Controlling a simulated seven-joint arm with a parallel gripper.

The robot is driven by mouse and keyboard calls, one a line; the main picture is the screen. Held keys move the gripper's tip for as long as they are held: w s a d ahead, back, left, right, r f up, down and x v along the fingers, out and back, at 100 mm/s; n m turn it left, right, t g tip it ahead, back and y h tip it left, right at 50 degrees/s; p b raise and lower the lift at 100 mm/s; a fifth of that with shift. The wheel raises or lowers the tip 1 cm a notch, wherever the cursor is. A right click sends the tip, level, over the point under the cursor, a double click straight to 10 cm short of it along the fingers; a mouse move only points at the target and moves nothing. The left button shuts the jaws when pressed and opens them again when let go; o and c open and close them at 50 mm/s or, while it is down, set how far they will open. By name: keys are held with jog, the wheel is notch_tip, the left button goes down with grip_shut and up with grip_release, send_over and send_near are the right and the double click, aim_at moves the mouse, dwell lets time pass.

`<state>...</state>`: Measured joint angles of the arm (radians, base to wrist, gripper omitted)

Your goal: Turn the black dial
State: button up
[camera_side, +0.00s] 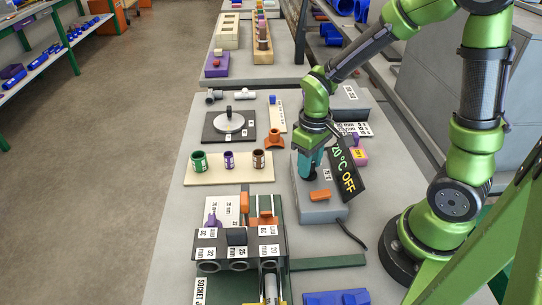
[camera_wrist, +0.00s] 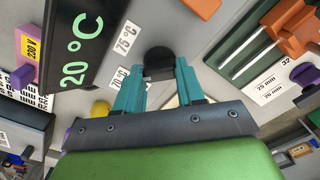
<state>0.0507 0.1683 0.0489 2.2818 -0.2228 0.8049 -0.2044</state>
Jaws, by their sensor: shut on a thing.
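The black dial (camera_wrist: 159,62) sits on the face of a grey unit (camera_side: 318,211) with a black display panel (camera_side: 346,170) reading "20 °C OFF". In the wrist view the dial is between the tips of my gripper (camera_wrist: 159,78), whose teal fingers are closed on it. In the side view my gripper (camera_side: 309,166) points down onto the unit, left of the display, and the dial shows only as a dark patch at the fingertips. An orange part (camera_side: 320,195) lies on the unit in front of the dial. Number labels sit near the dial.
A beige board (camera_side: 225,176) with green, purple and brown sockets stands left of the unit. A dark block with labelled holes (camera_side: 238,245) is in front. A black cable (camera_side: 352,236) runs from the unit. A disc on a dark plate (camera_side: 228,122) is further back.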

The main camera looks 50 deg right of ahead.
jog(key=o, duration=1)
jog(key=shift+o, duration=0.2)
notch_tip(320, 180, up, 17)
jog(key=s+a+m+t+y, duration=0.2)
jog(key=s+a+m+t, duration=0.1)
jog(key=s+t, duration=0.3)
jog(key=shift+a+r+m+t, duration=0.2)
jog(key=shift+r+m+t, duration=0.3)
jog(key=shift+t, duration=0.1)
